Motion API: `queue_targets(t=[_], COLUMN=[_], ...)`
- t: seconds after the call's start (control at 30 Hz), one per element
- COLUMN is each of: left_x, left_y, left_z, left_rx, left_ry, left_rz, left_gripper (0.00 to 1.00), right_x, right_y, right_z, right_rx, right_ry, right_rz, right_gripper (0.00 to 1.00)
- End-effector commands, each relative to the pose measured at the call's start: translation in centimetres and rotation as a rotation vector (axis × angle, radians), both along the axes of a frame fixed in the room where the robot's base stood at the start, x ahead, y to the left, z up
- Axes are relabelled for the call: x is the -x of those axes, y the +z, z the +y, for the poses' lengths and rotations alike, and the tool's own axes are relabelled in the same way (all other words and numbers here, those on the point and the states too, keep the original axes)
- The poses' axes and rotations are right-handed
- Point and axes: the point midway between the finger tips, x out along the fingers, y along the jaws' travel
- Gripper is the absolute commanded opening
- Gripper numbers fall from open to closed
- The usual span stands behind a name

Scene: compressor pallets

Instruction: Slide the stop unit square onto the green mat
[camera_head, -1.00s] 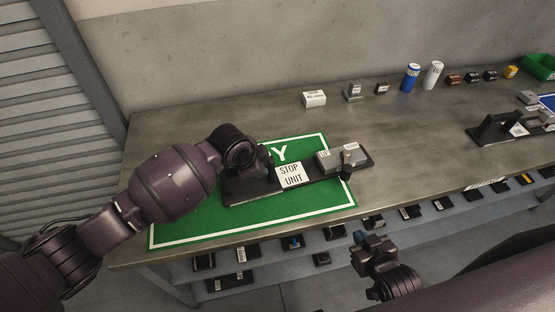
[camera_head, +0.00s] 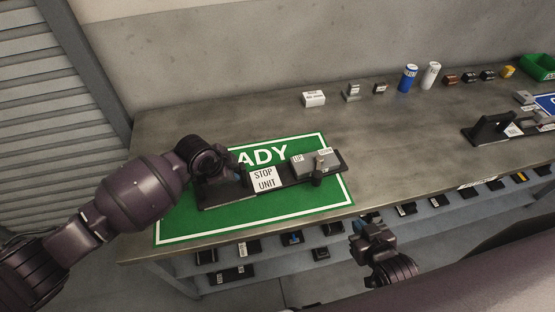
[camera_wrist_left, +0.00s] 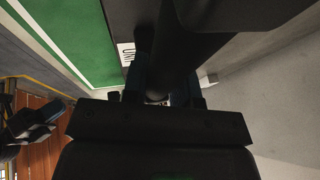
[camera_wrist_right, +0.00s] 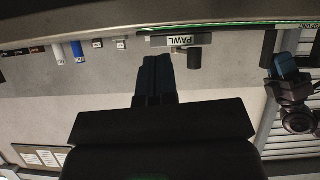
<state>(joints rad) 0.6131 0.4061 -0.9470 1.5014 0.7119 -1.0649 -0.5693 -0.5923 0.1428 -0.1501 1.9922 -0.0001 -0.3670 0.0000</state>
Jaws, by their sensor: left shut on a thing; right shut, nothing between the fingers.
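The stop unit (camera_head: 263,179) is a long black base with a white STOP UNIT label and a grey block towards its right end. My left gripper (camera_head: 222,177) is shut on the unit's left end; the wrist hides the exact grip. In the left wrist view, a dark upright part (camera_wrist_left: 178,60) stands between the fingers. My right gripper (camera_head: 359,229) is shut and empty, in front of the bench edge, apart from the unit.
A white labelled box (camera_head: 314,98), small grey parts, a blue can (camera_head: 408,78) and a white can (camera_head: 431,75) stand along the back. Another black unit (camera_head: 492,130) sits at the right. Bench top between is clear. A shelf of small parts (camera_head: 292,238) runs below the front edge.

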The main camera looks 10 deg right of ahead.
Motion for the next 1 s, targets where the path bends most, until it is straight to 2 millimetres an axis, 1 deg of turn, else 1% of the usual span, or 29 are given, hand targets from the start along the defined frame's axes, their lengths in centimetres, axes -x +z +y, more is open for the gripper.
queue_targets(t=[0.03, 0.17, 0.43, 0.7, 0.9, 1.0], left_x=[0.1, 0.2, 0.3, 0.4, 0.5, 0.5], left_y=[-0.5, -0.5, -0.6, -0.8, -0.8, -0.9], left_z=[1.0, 2.0, 4.2, 6.5, 7.7, 7.9], left_rx=[-0.012, -0.012, -0.014, -0.015, -0.016, -0.017], left_ry=[0.006, 0.007, 0.007, 0.008, 0.006, 0.006], left_rz=[0.008, 0.009, 0.011, 0.014, 0.013, 0.013], left_gripper=[0.0, 0.0, 0.0, 0.0, 0.0, 0.0], right_x=[0.0, 0.3, 1.5, 1.5, 1.5, 1.6], right_y=[0.2, 0.2, 0.0, 0.5, 0.7, 0.6], right_z=[0.0, -0.1, -0.3, -0.3, -0.2, -0.2], right_rx=[0.0, 0.0, 0.0, 0.0, -0.001, -0.002], right_ry=[0.0, -0.001, -0.009, -0.009, -0.008, -0.009], right_rz=[0.0, 0.008, 0.036, 0.037, 0.038, 0.04], right_gripper=[0.0, 0.0, 0.0, 0.0, 0.0, 0.0])
